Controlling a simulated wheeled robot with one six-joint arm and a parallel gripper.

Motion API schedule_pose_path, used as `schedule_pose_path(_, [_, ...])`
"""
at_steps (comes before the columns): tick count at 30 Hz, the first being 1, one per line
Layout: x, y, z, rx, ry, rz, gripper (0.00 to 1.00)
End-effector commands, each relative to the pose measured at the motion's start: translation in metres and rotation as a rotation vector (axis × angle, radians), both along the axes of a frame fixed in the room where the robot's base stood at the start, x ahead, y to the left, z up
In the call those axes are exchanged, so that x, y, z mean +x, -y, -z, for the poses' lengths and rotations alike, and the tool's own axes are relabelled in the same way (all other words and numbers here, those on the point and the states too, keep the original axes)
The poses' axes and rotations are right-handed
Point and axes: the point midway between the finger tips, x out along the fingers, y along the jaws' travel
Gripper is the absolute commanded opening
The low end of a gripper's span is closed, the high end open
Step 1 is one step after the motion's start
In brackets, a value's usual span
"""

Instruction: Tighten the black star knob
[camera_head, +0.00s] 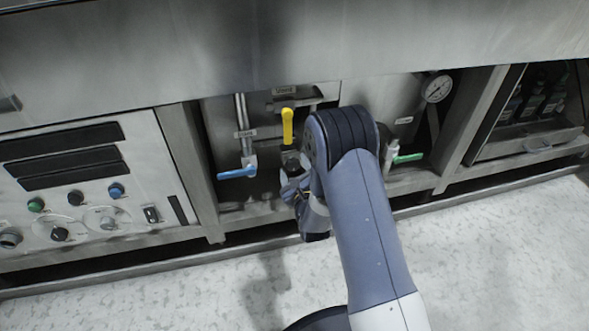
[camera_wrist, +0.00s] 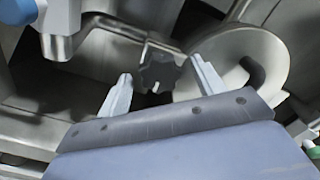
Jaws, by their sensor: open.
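The black star knob (camera_wrist: 158,70) shows in the wrist view, upper middle, in front of a metal bracket. My gripper (camera_wrist: 160,85) is open. Its two light fingers are spread to the left and right of the knob. I cannot tell whether either finger touches it. In the head view my gripper (camera_head: 290,178) points into the open bay below the yellow handle, and my arm hides most of the space around it. I cannot make out the knob clearly there.
A yellow lever handle (camera_head: 287,125) hangs just above my gripper. A blue-handled valve (camera_head: 238,172) is to the left, a green-handled valve (camera_head: 407,158) and a gauge (camera_head: 437,88) to the right. A round metal part (camera_wrist: 245,65) stands right of the knob. The floor (camera_head: 480,260) in front is clear.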

Motion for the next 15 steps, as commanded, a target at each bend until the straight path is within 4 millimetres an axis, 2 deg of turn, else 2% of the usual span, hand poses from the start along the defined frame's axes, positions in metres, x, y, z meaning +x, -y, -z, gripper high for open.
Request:
schedule_pose_path(4, [-0.003, 0.001, -0.001, 0.0, 0.0, 0.0, 0.64])
schedule_pose_path(7, [-0.014, 0.004, -0.001, -0.001, -0.003, 0.0, 0.64])
schedule_pose_path(15, [-0.066, 0.019, -0.001, -0.002, -0.006, 0.0, 0.64])
